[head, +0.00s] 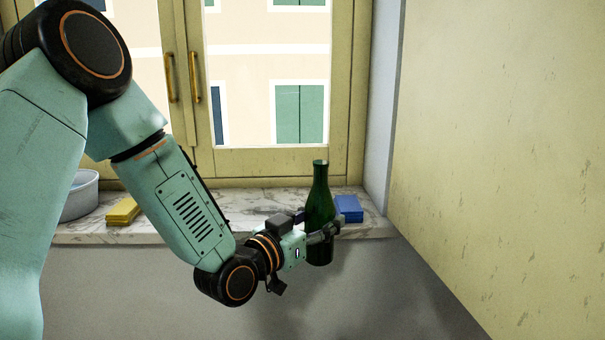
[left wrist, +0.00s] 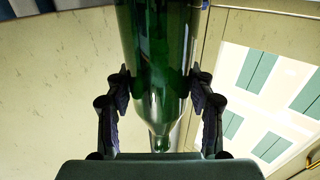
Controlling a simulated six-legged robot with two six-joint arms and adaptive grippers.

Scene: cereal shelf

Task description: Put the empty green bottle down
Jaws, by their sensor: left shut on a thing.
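The green bottle (head: 320,190) is upright in the head view, in front of the marble window sill, with its base lower than the sill's front edge. My left gripper (head: 318,232) is shut on the bottle's body. The left wrist view shows the bottle (left wrist: 158,60) between the two dark fingers of the left gripper (left wrist: 160,92), one finger on each side. In that view its neck points toward the bottom of the picture. Whether it holds anything inside is not clear. My right gripper is in neither view.
The marble sill (head: 270,202) runs below the closed window. A blue block or sponge (head: 348,208) lies on it just right of the bottle. Yellow sponges (head: 123,211) and a grey-white bowl (head: 80,195) are at the left. A plain wall (head: 500,130) stands on the right.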

